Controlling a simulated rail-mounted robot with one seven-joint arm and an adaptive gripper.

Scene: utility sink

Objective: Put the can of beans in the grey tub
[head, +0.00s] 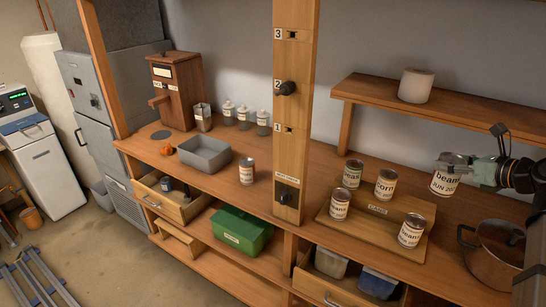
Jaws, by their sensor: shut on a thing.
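My gripper (460,165) is at the right of the head view, shut on a can labelled beans (445,184). The can is upright, held above the counter, right of the wooden can tray and below the shelf. Its label also carries a date, only partly readable. The grey tub (205,153) is an open rectangular bin on the counter at the left, far from my gripper. It looks empty, though part of its floor is hidden.
The wooden tray (376,211) holds several cans, including peas (351,174), corn (386,183) and beans (411,230). A pot (490,252) stands below my gripper. A wooden post (291,110) and another can (247,171) stand between tray and tub. A shelf (450,108) overhangs.

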